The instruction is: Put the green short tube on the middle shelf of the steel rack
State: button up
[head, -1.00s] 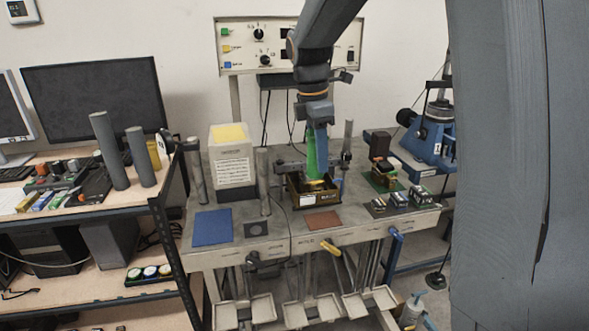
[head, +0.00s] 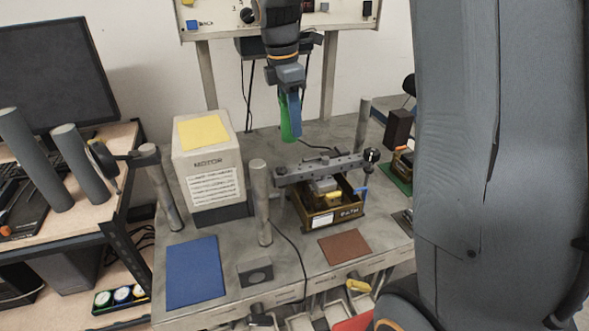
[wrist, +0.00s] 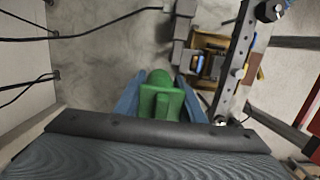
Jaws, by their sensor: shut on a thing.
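The green short tube (head: 289,122) hangs upright from my gripper (head: 290,103), above the back part of the grey workbench. In the wrist view the green tube (wrist: 162,98) sits between the two blue fingers of my gripper (wrist: 160,100), which are shut on it. The tube's far end is clear of the bench or near it; I cannot tell the exact gap.
The grey workbench (head: 210,246) carries a box marked motor (head: 211,160), a blue mat (head: 195,272), a brown mat (head: 344,248) and an open tray (head: 335,219) under a metal bar (head: 325,168). Upright posts (head: 260,202) stand among them. A monitor (head: 68,85) is at the left.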

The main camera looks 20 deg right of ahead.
jog(key=shift+w+f+p, duration=0.15)
jog(key=shift+f+p, duration=0.35)
jog(key=shift+f, duration=2.7)
jog(key=shift+w+f+p, duration=0.15)
jog(key=shift+f+p, duration=0.35)
jog(key=shift+f, duration=2.7)
jog(key=o, duration=1)
jog(key=shift+f, duration=0.1)
